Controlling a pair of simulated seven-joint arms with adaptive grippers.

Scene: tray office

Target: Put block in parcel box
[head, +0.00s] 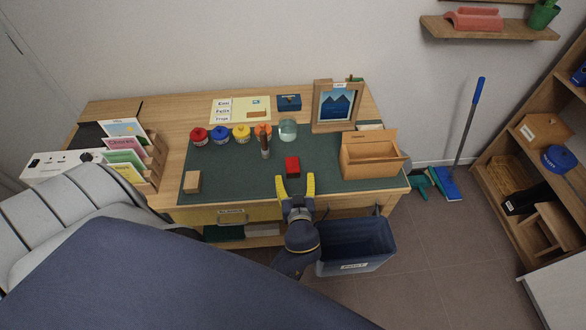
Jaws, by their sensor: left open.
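A small red block (292,166) rests on the dark green desk mat (225,162) near the front middle of the desk. A light wooden block (192,181) stands at the mat's front left corner. The brown parcel box (371,165) sits on the right of the mat; its top is open and a flap stands up at its back. My left gripper (294,180) is open, its two yellow fingers pointing at the red block from the desk's front side. The red block lies just beyond the fingertips; I cannot tell if they touch it. My right gripper is not in view.
Paint jars (241,133), a glass jar (288,129) and a dark upright object (265,149) stand behind the red block. A picture frame (336,107) stands behind the parcel box. A blue bin (355,246) is below the desk's front edge. The mat's left middle is clear.

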